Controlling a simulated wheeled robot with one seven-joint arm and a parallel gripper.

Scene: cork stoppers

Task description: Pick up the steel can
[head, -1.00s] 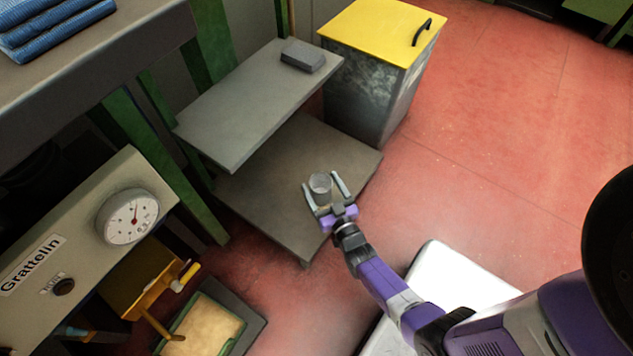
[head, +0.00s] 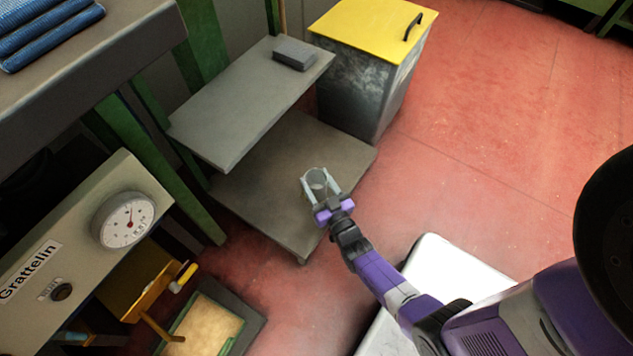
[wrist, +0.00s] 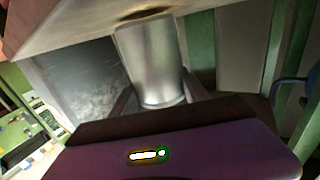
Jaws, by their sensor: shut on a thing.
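The steel can (head: 317,178) is a small grey metal cylinder over the lower grey shelf (head: 268,190) in the head view. My gripper (head: 318,183) is shut on it, with one finger on each side. In the wrist view the can (wrist: 151,62) stands between the two dark fingers (wrist: 155,105) and fills the middle. I cannot tell whether the can touches the shelf or is held above it.
An upper grey shelf (head: 235,110) with a dark grey block (head: 295,54) lies to the upper left. A yellow-lidded bin (head: 365,90) stands behind. A machine with a dial (head: 125,219) is at the left. Red floor (head: 480,150) is clear on the right.

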